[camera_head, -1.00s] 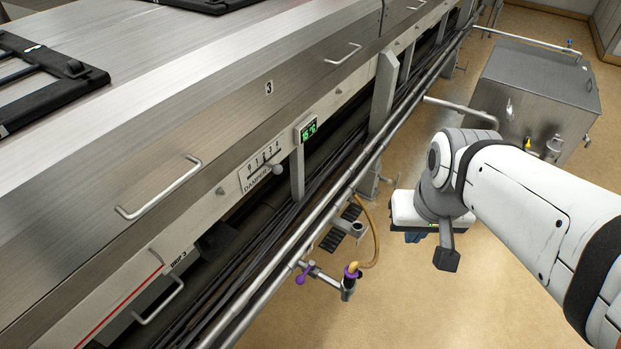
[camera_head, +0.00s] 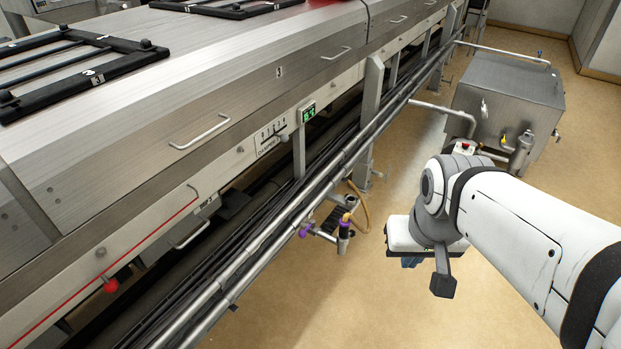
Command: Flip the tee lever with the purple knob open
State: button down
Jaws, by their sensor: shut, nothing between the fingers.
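The tee fitting (camera_head: 325,236) is a small metal pipe piece beside the long rails, low over the floor. A purple knob (camera_head: 305,230) shows at its left end. A purple collar (camera_head: 345,229) is on the upright part at its right, below a tan hose. The knob and its lever are small, so the lever's exact angle cannot be told. My gripper (camera_head: 442,285) hangs at the end of my white arm, right of the tee and clear of it. It is shut and empty; my wrist hides part of it.
The steel hood (camera_head: 180,130) and parallel rails (camera_head: 300,212) run diagonally along the left. A tan hose (camera_head: 364,208) loops beside the tee. A steel tank (camera_head: 505,100) stands at upper right. A red knob (camera_head: 111,286) sticks out at lower left. Floor right of the tee is open.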

aim_at(301, 234)
jog(key=z, duration=0.4)
jog(key=k, duration=0.1)
jog(key=u, duration=0.85)
jog(key=i, duration=1)
jog(key=u, duration=0.85)
jog(key=k, duration=1.05)
jog(key=z, duration=0.45)
jog(key=i, duration=1)
jog(key=z, duration=0.05)
